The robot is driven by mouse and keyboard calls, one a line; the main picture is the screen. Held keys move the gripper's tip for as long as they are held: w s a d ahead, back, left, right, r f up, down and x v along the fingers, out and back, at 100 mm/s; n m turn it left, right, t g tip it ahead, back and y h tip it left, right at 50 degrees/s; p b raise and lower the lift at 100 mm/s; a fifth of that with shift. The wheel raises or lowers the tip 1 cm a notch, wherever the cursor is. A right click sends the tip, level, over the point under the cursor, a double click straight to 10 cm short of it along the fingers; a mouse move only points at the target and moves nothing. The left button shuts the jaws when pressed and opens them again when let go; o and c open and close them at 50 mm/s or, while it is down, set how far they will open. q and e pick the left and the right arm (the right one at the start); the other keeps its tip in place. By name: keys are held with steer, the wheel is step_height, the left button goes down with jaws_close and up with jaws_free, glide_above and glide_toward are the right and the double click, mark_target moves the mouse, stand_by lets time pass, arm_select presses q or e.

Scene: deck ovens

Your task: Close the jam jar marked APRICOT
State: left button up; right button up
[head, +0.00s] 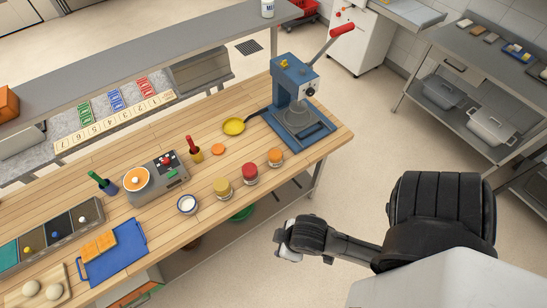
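Three small jars stand in a slanting row near the front edge of the wooden worktop: one with a yellowish top (222,187), one with a red top (250,174) and one with an orange top (275,157). Their labels are too small to read, so I cannot tell which is marked APRICOT. A flat orange disc (218,149), perhaps a lid, lies on the wood behind them. My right gripper (284,243) is over the floor in front of the worktop, apart from the jars; its fingers are not clear. My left gripper is out of view.
A blue press (293,105) with a red-handled lever stands at the worktop's right end. A yellow pan (233,127), a grey machine (157,178) and a white-topped pot (187,204) stand near the jars. A blue board (113,262) lies at left. Bare wood surrounds the disc.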

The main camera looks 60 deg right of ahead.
steer(key=shift+o, duration=0.2)
stand_by(0.3)
steer(key=shift+o, duration=1.4)
steer(key=o, duration=0.5)
steer(key=shift+o, duration=0.2)
